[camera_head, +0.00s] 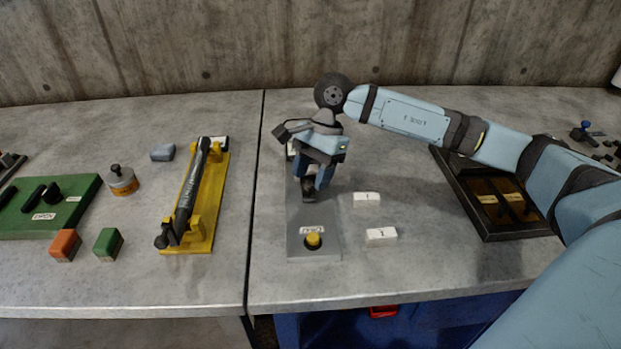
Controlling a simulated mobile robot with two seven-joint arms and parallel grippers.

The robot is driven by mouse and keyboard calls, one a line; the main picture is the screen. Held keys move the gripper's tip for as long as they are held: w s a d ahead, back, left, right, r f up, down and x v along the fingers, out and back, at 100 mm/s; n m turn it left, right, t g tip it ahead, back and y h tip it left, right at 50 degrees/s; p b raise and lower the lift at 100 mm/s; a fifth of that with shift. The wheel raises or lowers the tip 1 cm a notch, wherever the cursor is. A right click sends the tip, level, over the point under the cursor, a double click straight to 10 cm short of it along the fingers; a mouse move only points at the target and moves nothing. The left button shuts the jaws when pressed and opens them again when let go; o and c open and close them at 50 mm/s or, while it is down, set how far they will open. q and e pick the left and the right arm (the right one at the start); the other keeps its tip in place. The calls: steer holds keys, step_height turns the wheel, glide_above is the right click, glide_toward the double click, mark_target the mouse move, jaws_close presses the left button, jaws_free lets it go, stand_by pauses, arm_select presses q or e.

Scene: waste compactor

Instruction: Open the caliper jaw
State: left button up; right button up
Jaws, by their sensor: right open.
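A small black part (308,192) sits on the plate, under my right gripper (315,183). The right gripper points down over the plate and is open, its blue fingers close to the black part. Whether they touch it, I cannot tell. The gripper hides the plate's far part. My left gripper is not in view.
White labelled blocks (381,236) lie right of the plate. A dark tray (497,232) is further right. A yellow stand (222,199) with a dark tube, a weight (121,181), a green panel (75,215) and coloured blocks are left. The bench front is mostly clear.

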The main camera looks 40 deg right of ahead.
steer(key=shift+a+f, duration=0.2)
steer(key=shift+f, duration=0.35)
jaws_close()
steer(key=shift+s+a+f+b, duration=0.1)
steer(key=shift+s+a+b, duration=0.45)
steer(key=shift+s, duration=0.45)
jaws_free()
steer(key=shift+r, duration=0.2)
steer(key=p+v, duration=0.1)
steer(key=v, duration=1.2)
steer(key=shift+r+p, duration=0.3)
steer(key=shift+r, duration=0.05)
